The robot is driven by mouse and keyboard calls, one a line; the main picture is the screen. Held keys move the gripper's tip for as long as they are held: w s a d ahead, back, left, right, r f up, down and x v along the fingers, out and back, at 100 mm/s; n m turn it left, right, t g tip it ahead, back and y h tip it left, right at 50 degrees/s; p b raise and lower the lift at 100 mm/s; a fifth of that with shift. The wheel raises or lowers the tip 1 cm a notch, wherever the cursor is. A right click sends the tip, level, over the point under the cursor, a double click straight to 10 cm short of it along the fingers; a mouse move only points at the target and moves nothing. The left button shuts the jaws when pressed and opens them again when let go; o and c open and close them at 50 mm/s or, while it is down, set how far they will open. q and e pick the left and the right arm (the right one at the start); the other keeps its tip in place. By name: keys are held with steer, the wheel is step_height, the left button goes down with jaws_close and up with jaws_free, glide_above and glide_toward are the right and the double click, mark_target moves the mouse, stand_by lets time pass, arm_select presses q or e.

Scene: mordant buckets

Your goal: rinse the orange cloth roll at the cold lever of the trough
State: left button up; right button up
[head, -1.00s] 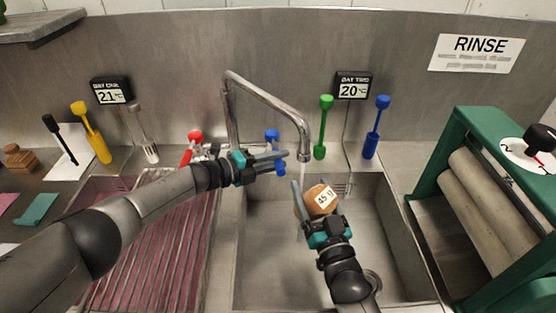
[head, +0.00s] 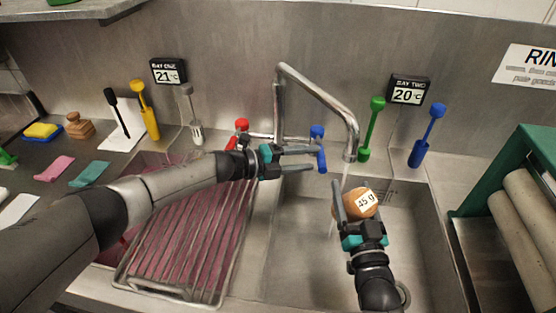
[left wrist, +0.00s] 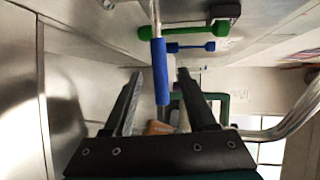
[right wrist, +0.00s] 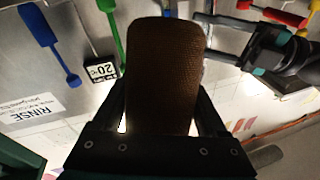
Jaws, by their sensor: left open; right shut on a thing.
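The orange cloth roll (head: 356,204), with a "45 g" label, is held over the trough basin (head: 415,235) below the spout. My right gripper (head: 358,218) is shut on it; the roll looks dark brown in the right wrist view (right wrist: 163,75). A thin pale stream of water (head: 345,178) runs from the spout (head: 351,152) down at the roll. The blue cold lever (head: 320,150) is at the tap's right side. My left gripper (head: 312,160) is open, its fingers either side of the lever; in the left wrist view the blue handle (left wrist: 161,72) shows between them, apart from both.
The red lever (head: 241,126) is at the tap's left, behind my left wrist. Green (head: 371,128) and blue (head: 427,135) tools stand behind the trough. A green-framed roller machine (head: 535,150) stands at right.

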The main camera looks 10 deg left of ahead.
arm_select(q)
steer(key=v, duration=0.7)
steer(key=shift+s+a, duration=0.2)
steer(key=shift+a, duration=0.15)
steer(key=shift+d+r, duration=0.1)
steer(key=shift+r, duration=0.05)
steer(key=c, duration=0.3)
steer(key=shift+w+d+r, duration=0.1)
steer(key=shift+d+r, duration=0.05)
steer(key=shift+c, duration=0.7)
steer(key=d+r+n+g, duration=0.2)
steer(key=shift+w+d, duration=0.3)
steer(key=shift+w, duration=0.05)
jaws_close()
steer(key=w+d+r+n+g+y, duration=0.25)
steer(key=r+n+g+y, duration=0.2)
steer(key=n, duration=0.75)
steer(key=shift+y, duration=0.25)
steer(key=shift+w+a+x, duration=0.1)
steer(key=shift+w+x, duration=0.05)
steer(key=shift+x, duration=2.15)
steer(key=shift+w+a+x, duration=0.15)
steer(key=shift+x, duration=2.15)
